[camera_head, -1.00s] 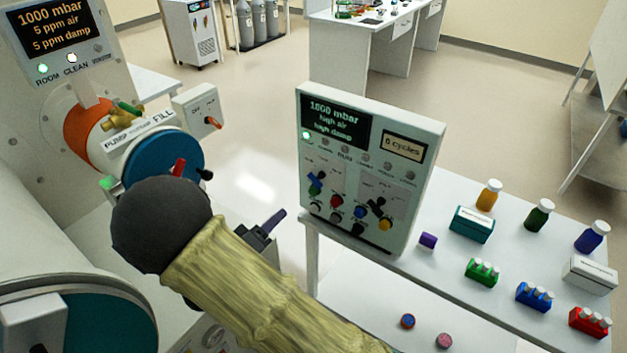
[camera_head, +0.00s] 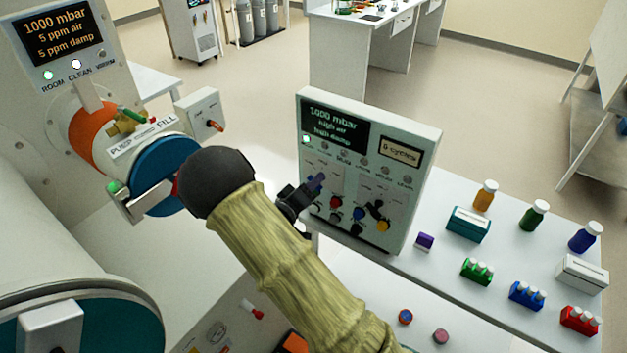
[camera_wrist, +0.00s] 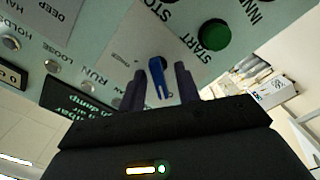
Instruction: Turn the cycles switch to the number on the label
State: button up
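The grey control panel (camera_head: 420,195) stands upright on the white table. Its framed label (camera_head: 400,150) seems to read "6 cycles", the digit being blurred. A blue switch lever (camera_wrist: 158,75) is on the panel's left side; in the head view my gripper (camera_head: 316,183) largely covers it. A black switch (camera_head: 377,209) sits to its right. In the wrist view my gripper (camera_wrist: 160,86) is open, with one dark finger on each side of the blue lever and gaps visible. I cannot read the numbers around either switch.
A green START button (camera_wrist: 214,36) is close to the fingers in the wrist view. Coloured buttons line the panel's bottom. Bottles and small racks, such as a green rack (camera_head: 477,271), stand right of the panel. A blue round port door (camera_head: 165,172) is at left.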

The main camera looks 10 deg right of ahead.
jog(key=shift+w+d, duration=0.15)
jog(key=shift+d, duration=0.05)
jog(key=shift+c, duration=0.2)
grip_shut()
